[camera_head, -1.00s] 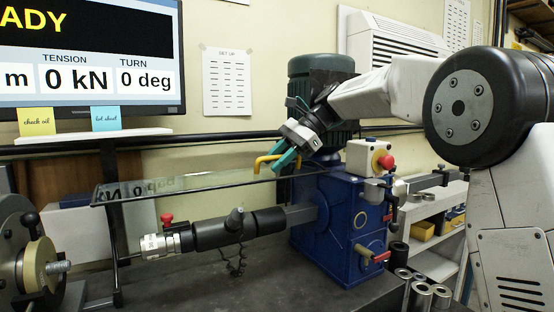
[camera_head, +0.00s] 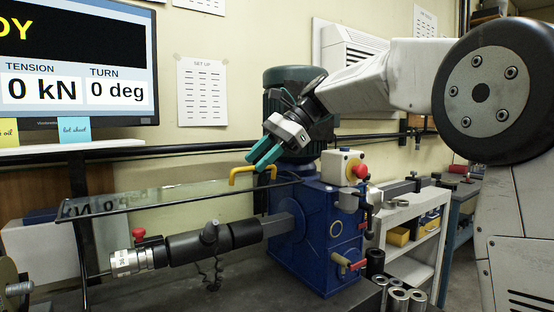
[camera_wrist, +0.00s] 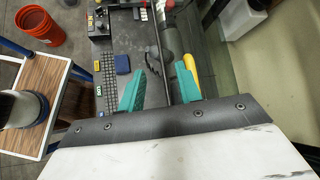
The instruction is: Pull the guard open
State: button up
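The guard (camera_head: 150,201) is a clear panel with a dark frame, lying roughly level above the black shaft on the bench. Its yellow handle (camera_head: 252,170) stands up at the right end, by the blue gearbox. My gripper (camera_head: 254,161) has teal fingers, close above the handle in the head view. In the wrist view my gripper (camera_wrist: 161,70) is open, with its fingers apart. There the yellow handle (camera_wrist: 192,70) shows beside and partly behind the right finger, not between the fingers. A dark bar runs between them. I cannot tell whether they touch anything.
The blue gearbox (camera_head: 317,232) with a green motor stands right of the guard. A control box with a red button (camera_head: 360,171) sits on it. Several metal sockets (camera_head: 397,298) stand at the bench's right. An orange bucket (camera_wrist: 40,24) shows in the wrist view.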

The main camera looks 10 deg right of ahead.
jog(key=s+d+r, duration=0.1)
jog(key=s, duration=0.9)
jog(key=shift+d, duration=0.3)
jog(key=shift+s, duration=0.1)
